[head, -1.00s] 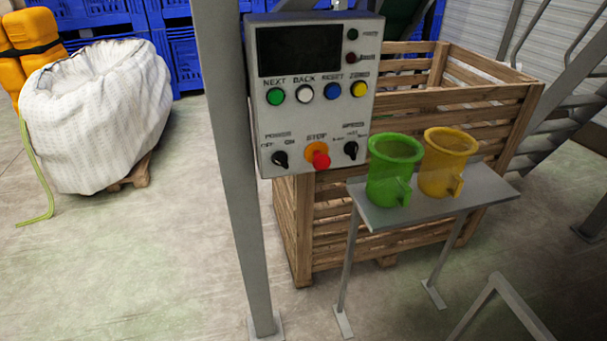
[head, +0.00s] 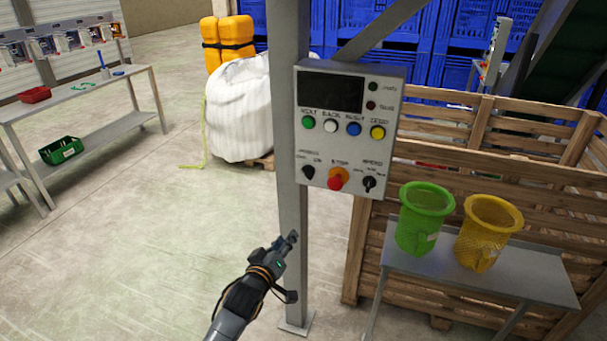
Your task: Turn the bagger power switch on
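The control box (head: 349,158) is a light grey panel on a grey post, with a dark screen and green, white, blue and yellow buttons. Its power switch (head: 308,172) is a black knob at the lower left, left of the red stop button (head: 335,182). Another black knob, the speed switch (head: 369,183), is at the lower right. My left gripper (head: 291,238) is below the power switch and apart from it, in front of the post. Its fingers are small and look close together; I cannot tell whether they are shut. My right gripper is not in view.
A green basket (head: 424,219) and a yellow basket (head: 486,234) stand on a small metal table (head: 535,275) at the right. A wooden crate (head: 465,150) is behind it. A white bulk bag (head: 238,110) stands behind the post. Floor at the left is open.

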